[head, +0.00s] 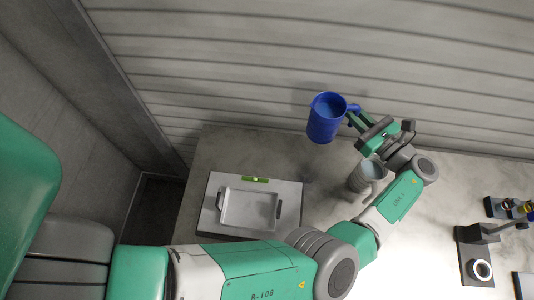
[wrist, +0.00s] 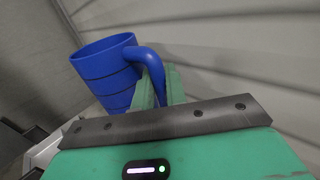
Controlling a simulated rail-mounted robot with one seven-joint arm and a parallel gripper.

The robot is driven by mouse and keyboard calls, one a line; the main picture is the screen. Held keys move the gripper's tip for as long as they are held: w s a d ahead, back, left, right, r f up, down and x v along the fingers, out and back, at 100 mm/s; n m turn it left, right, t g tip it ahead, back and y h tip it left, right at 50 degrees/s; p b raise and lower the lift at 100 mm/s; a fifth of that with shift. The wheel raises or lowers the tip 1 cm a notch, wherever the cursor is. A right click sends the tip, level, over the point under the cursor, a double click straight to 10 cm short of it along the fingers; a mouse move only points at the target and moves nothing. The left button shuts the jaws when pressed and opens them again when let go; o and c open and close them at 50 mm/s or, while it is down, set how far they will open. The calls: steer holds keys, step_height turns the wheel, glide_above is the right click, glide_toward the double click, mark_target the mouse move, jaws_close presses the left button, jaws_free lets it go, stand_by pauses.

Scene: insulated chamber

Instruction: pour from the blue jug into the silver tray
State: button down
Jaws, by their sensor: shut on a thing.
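The blue jug (head: 324,122) is held in the air near the back wall, nearly upright with a slight tilt. Its dark blue inside shows in the head view; whether it holds liquid is unclear. My gripper (head: 355,117) is shut on the jug's handle, at the jug's right side. In the wrist view the green fingers (wrist: 158,88) close on the handle of the jug (wrist: 105,75). The silver tray (head: 249,226) lies below and to the left of the jug, on a light grey plate on the table. The tray looks empty.
A green spirit level (head: 254,180) lies at the plate's back edge. A grey cylindrical object (head: 360,180) stands partly behind my arm. A dark stand with a white ring (head: 480,262) and small coloured-topped items (head: 510,207) are at the right. The ribbed wall is close behind the jug.

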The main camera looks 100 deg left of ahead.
steer(key=s+d+f+n+g+h, duration=0.4)
steer(key=s+d+n+h, duration=0.3)
steer(key=h, duration=0.3)
steer(key=shift+s+d+f, duration=0.45)
steer(key=shift+s+d, duration=0.25)
steer(key=shift+d, duration=0.15)
steer(key=shift+d+f, duration=0.1)
steer(key=s+d+r+n+t+y, duration=0.1)
steer(key=s+d+r+n+t, duration=0.1)
steer(key=s+d+n+t, duration=0.1)
steer(key=shift+s+d+r+n+t, duration=0.25)
steer(key=shift+s+d+n+t, duration=0.15)
steer(key=shift+d+n, duration=0.5)
steer(key=shift+s+d+r+n+t+y, duration=0.15)
steer(key=shift+s+r+n+t, duration=0.1)
steer(key=shift+r+n, duration=0.15)
steer(key=shift+s+d+r+n+t+y, duration=0.15)
steer(key=shift+r+n+t, duration=0.15)
steer(key=shift+r, duration=0.1)
steer(key=shift+s+d+r+n+t+y, duration=0.1)
steer(key=shift+s+d+n+t+y, duration=0.25)
steer(key=shift+n+t, duration=0.15)
stand_by(1.1)
steer(key=shift+s+d+r+n+t+y, duration=0.25)
steer(key=shift+d+r+n+y, duration=0.15)
steer(key=shift+r, duration=0.25)
stand_by(1.8)
